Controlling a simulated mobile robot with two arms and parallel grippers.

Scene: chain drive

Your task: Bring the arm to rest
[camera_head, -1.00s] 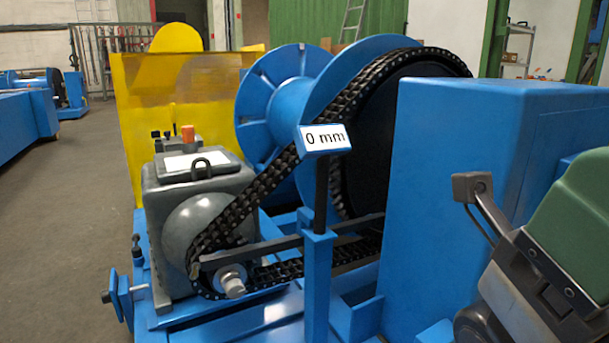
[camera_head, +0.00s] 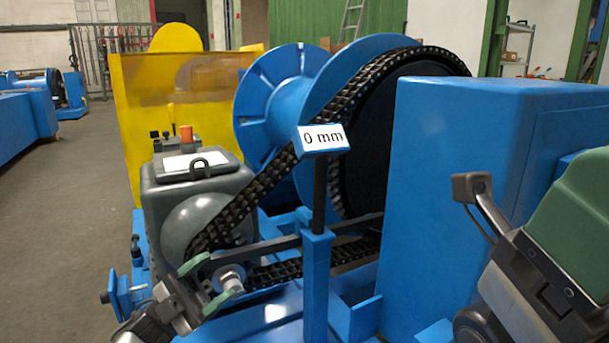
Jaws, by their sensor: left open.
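My left gripper (camera_head: 217,279) is at the lower left, its fingers spread with green tips. The round silver shaft end (camera_head: 232,276) of the small drive shows just past and partly between the fingertips. I cannot tell whether they touch it. Nothing is seen held in the jaws. The black chain (camera_head: 268,178) runs from the grey motor unit (camera_head: 172,213) up around the large dark wheel (camera_head: 367,145). The gripper hides part of the chain's lower left bend.
A display reading "0 mm" (camera_head: 323,139) stands on a blue post (camera_head: 317,285) right of the gripper. A blue housing (camera_head: 450,190) fills the right middle. A blue spool (camera_head: 285,110) and a yellow panel (camera_head: 130,110) stand behind. The floor (camera_head: 60,240) at left is clear.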

